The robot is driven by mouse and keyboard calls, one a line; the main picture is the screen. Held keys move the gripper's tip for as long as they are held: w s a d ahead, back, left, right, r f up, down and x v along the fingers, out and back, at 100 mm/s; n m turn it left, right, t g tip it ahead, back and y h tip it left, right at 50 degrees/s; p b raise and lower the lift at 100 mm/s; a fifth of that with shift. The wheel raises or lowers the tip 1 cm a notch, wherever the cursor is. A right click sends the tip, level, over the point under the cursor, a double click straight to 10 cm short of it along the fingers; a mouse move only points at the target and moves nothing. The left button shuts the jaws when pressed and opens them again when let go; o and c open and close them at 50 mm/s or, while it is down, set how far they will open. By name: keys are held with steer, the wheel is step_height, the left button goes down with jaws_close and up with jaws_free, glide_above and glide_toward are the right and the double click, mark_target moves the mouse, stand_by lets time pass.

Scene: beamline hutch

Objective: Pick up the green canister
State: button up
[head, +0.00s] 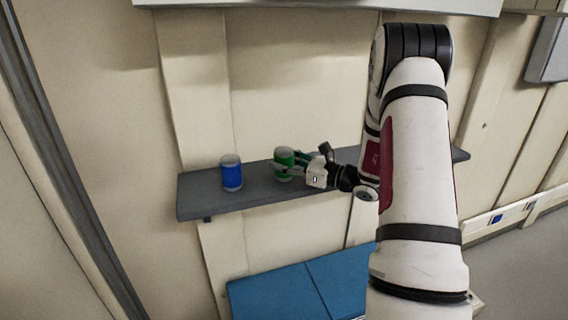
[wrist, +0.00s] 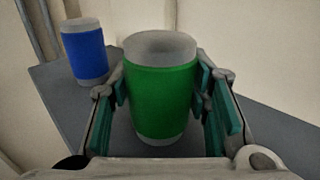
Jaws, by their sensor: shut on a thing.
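The green canister (head: 283,162) is a short upright cylinder with grey ends and a green band, at the grey wall shelf in the head view. In the wrist view the green canister (wrist: 160,88) stands between my gripper's two fingers. My gripper (head: 291,163) reaches in from the right and is shut on the canister. In the wrist view the teal pads of my gripper (wrist: 164,95) lie against both its sides. The canister's base shows above the grey shelf surface; I cannot tell whether it still touches it.
A blue canister (head: 231,173) stands upright on the shelf (head: 200,200) to the left of the green one; it also shows in the wrist view (wrist: 85,52). A blue panelled surface (head: 290,292) lies below the shelf. The wall is close behind.

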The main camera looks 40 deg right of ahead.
mark_target(284, 149)
steer(key=shift+r, duration=0.15)
step_height(284, 149, up, 4)
steer(key=shift+f+b, duration=0.2)
steer(key=shift+b, duration=0.2)
steer(key=s+a, duration=0.3)
steer(key=s, duration=0.4)
steer(key=s+a+r, duration=0.1)
steer(key=s+a, duration=0.3)
steer(key=s, duration=0.3)
steer(key=shift+s+b, duration=0.25)
steer(key=shift+b, duration=0.15)
